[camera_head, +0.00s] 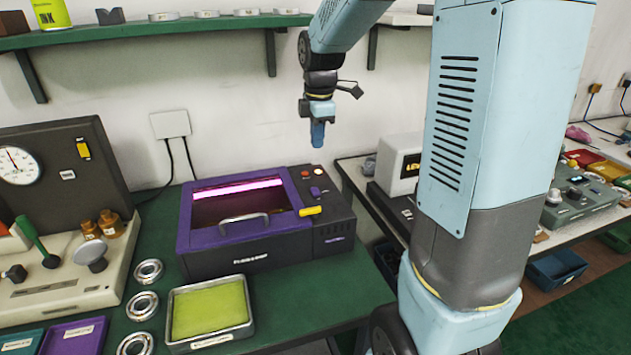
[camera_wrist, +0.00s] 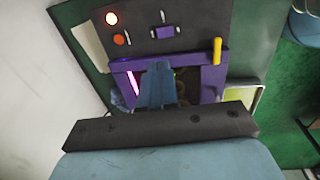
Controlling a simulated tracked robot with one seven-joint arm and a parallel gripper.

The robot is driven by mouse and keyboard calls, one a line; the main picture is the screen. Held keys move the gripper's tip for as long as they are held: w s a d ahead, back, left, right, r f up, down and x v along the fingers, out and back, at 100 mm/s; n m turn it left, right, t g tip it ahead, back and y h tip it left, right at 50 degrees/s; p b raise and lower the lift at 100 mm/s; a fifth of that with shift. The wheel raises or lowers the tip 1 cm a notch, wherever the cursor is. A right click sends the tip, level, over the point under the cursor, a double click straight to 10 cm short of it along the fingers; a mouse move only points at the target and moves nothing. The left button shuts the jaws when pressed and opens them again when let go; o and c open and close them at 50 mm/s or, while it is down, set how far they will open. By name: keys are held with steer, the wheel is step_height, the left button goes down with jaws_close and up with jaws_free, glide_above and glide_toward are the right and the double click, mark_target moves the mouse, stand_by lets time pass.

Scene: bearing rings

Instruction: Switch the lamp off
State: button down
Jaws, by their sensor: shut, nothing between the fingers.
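The lamp is a glowing pink tube (camera_head: 238,187) inside a purple and black box (camera_head: 250,262) on the green bench. It is lit, and its glow also shows in the wrist view (camera_wrist: 133,84).
A yellow lever (camera_head: 310,211) sticks out at the box's front right. A tray with a yellow-green pad (camera_head: 247,324) and several metal rings (camera_head: 148,271) lie in front and left. A gauge stand (camera_head: 60,160) is at far left. A shelf (camera_head: 150,32) runs above, behind my arm.

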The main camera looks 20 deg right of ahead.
mark_target(315, 189)
steer(key=f, duration=0.4)
steer(key=w+f, duration=0.1)
steer(key=f, duration=0.9)
steer(key=shift+w, duration=0.3)
